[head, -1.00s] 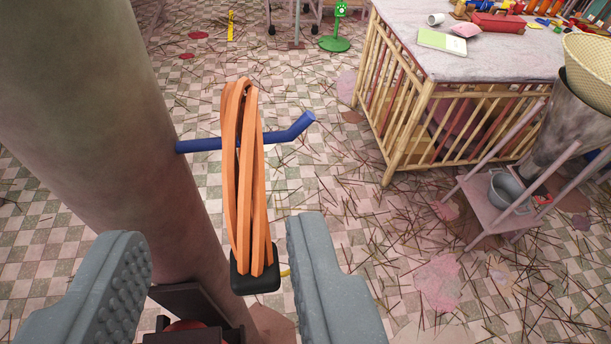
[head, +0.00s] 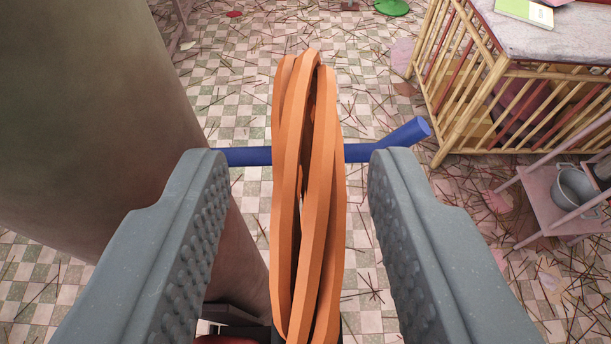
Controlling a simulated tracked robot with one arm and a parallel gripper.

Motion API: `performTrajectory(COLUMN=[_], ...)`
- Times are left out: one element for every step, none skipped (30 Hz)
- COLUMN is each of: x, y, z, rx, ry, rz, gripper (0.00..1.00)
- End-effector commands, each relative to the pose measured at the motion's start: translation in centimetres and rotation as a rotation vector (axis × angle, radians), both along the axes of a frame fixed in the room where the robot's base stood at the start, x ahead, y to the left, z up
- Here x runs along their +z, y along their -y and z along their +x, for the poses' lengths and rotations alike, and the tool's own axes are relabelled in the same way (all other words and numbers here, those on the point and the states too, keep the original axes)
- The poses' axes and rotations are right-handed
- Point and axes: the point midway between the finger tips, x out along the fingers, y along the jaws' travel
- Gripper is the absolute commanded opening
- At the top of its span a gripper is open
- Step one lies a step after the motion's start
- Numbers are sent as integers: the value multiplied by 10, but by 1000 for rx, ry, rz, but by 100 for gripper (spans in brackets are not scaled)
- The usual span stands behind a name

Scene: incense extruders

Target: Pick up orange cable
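The orange cable (head: 306,200) hangs in long loops over a blue hook (head: 246,156) that sticks out from a thick column. My gripper (head: 288,168) is open, with one grey finger on each side of the cable. A gap shows between the cable and each finger, so neither appears to touch it. The fingertips are near the height of the hook in the picture. The lower end of the cable runs to the bottom edge, where only a little of a dark piece shows.
The thick column (head: 100,110) stands close on the left. A bamboo-railed table (head: 490,95) is at the upper right. A small pink stand (head: 560,190) with a grey bucket (head: 576,187) is at the right edge. Thin sticks litter the checkered floor (head: 385,90).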

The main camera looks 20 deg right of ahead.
Motion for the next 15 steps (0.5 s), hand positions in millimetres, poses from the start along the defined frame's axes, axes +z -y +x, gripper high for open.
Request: performTrajectory(x=[-3,-4,-6,-8,-9,-11,-13,-14,-16,-17,-18,-18,-18,-18,-18], y=[2,3,4,6,7,8,9,10,11,11,12,12,12,12,12], z=[4,7,11,13,16,21,24,27,30,32,34,36,36,37,37], rx=[0,0,0,0,0,0,0,0,1,1,1,1,1,1,1], ry=[-4,-4,-5,-5,-5,-4,-4,-4,-4,-4,-3,-2,-2,-1,0], rz=[1,1,1,2,2,2,1,1,1,1,1,1,1,1,0], gripper=[38,38,38,38,38,38,38,38,38,38,38,38,38,38,38])
